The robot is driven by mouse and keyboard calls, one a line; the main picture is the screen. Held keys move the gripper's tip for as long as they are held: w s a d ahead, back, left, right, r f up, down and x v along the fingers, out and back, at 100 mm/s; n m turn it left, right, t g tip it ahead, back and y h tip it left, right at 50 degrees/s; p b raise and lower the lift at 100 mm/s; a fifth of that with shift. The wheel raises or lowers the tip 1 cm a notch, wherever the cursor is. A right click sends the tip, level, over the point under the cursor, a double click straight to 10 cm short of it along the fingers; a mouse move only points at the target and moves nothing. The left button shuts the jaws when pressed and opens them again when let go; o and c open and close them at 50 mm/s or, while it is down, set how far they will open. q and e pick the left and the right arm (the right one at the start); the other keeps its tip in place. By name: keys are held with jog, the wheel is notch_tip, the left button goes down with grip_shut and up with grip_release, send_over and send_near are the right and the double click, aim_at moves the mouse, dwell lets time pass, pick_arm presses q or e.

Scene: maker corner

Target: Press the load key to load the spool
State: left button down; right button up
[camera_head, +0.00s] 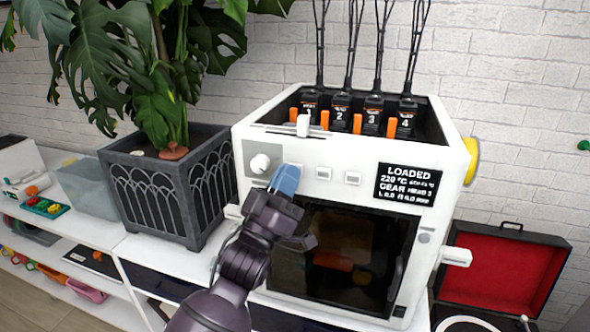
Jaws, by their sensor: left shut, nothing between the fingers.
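A white 3D printer (356,150) stands on the white cabinet. Its front panel has a round knob (260,163), a row of small white keys, and a black display (407,184) reading "LOADED", "220 °C" and "GEAR". Two keys show clearly, the middle key (323,173) and the right key (353,178). My left gripper (286,180) is shut and empty, its bluish fingertips at the panel between the knob and the middle key. They largely cover the key spot there; I cannot tell whether they touch it. A yellow spool (471,161) is on the printer's right side. My right gripper is not in view.
A dark planter (170,185) with a large leafy plant stands left of the printer. A clear bin (85,190) is farther left. A red-lined open case (500,262) is at the right. Numbered heads with cables stand in the printer's open top.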

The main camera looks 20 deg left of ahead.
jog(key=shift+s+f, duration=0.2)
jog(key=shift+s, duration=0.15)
pick_arm(q)
jog(key=shift+s, duration=0.1)
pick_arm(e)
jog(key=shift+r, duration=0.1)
pick_arm(q)
jog(key=shift+s+p, duration=0.3)
jog(key=shift+s, duration=0.35)
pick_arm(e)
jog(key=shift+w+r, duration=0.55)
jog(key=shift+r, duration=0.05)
pick_arm(q)
jog(key=shift+s+a+p, duration=0.1)
jog(key=shift+s+p, duration=0.55)
jog(key=shift+s, duration=1.85)
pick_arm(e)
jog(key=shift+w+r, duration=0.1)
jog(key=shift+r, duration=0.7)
